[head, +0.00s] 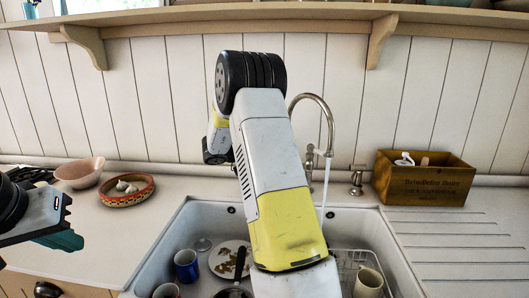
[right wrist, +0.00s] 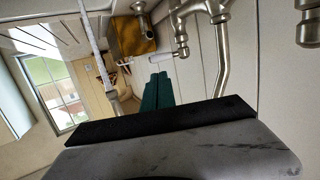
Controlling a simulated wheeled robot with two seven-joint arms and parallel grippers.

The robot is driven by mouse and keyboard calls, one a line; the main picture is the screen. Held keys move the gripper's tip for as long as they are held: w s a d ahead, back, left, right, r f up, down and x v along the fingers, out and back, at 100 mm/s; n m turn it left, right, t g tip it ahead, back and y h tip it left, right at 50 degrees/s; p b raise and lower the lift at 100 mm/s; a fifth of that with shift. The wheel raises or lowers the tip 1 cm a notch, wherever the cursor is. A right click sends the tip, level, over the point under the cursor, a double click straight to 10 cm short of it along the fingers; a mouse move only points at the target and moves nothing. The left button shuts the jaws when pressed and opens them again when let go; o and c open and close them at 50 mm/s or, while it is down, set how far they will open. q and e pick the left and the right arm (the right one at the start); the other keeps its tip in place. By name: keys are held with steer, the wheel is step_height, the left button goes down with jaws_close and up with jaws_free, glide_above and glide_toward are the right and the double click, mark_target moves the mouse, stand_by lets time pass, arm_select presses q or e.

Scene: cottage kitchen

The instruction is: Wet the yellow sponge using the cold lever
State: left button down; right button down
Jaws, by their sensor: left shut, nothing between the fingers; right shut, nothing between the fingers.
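The yellow sponge is not seen in either view. The faucet (head: 330,112) stands behind the sink (head: 345,225), and water (head: 325,188) runs from its spout. In the right wrist view, metal faucet parts (right wrist: 221,70) and a white-ended lever (right wrist: 165,56) show close to my right gripper (right wrist: 157,78), whose teal fingers are together and empty. I cannot tell whether they touch the lever. In the head view my right arm hides that gripper and part of the faucet base. My left gripper (head: 68,240) is shut and empty over the left counter.
The sink holds a blue mug (head: 186,264), a plate (head: 221,262), a pan (head: 234,292) and a cream mug (head: 369,282). A pink bowl (head: 80,174) and a patterned bowl (head: 127,198) stand left. A wooden box (head: 425,184) stands right; the drainboard (head: 460,245) is clear.

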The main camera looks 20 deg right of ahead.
mark_target(319, 152)
steer(key=d, duration=0.3)
steer(key=d+f, duration=0.1)
steer(key=d, duration=0.3)
steer(key=d+f, duration=0.1)
steer(key=d, duration=0.3)
steer(key=shift+w+d+f, duration=0.15)
steer(key=shift+d, duration=0.05)
